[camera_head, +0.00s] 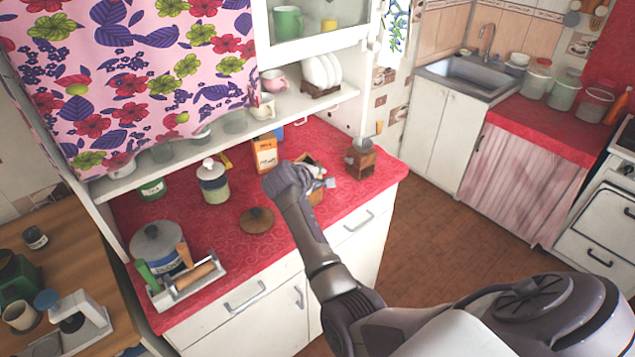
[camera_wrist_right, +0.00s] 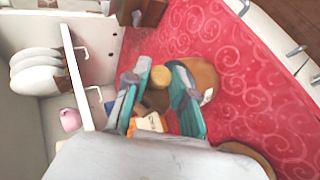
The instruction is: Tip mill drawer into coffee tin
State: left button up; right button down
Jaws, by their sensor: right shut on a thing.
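The coffee mill (camera_head: 362,160), a wooden box with a metal top, stands upright at the right end of the red counter. My right gripper (camera_head: 322,180) is left of it, above the counter. In the wrist view its teal fingers (camera_wrist_right: 164,98) are shut on the small mill drawer, whose round tan knob (camera_wrist_right: 159,76) shows between them. Most of the drawer is hidden; its contents and tilt cannot be told. A brown open container, seemingly the coffee tin (camera_wrist_right: 208,76), stands right beside the fingers, and is partly hidden behind the gripper in the head view (camera_head: 316,197). My left gripper is not in view.
An orange and white carton (camera_head: 265,153) stands behind the gripper. A round wooden lid (camera_head: 257,220) lies to the left on the counter (camera_head: 225,238). The shelf (camera_head: 300,104) with plates overhangs the back.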

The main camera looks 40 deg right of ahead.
jog(key=shift+a+f+n+t+h+b, duration=0.1)
jog(key=shift+f+n+t+h+b, duration=0.45)
jog(key=shift+h+b, duration=1.5)
jog(key=shift+f+n+t+h+b, duration=0.3)
jog(key=shift+n+h+b, duration=0.45)
jog(key=shift+b, duration=2.4)
jog(key=shift+a+f+n+t+h+b, duration=0.1)
jog(key=shift+f+n+t+h+b, duration=0.45)
jog(key=shift+h+b, duration=1.5)
jog(key=shift+r+y+b, duration=0.1)
jog(key=shift+y+b, duration=0.4)
jog(key=shift+y, duration=0.05)
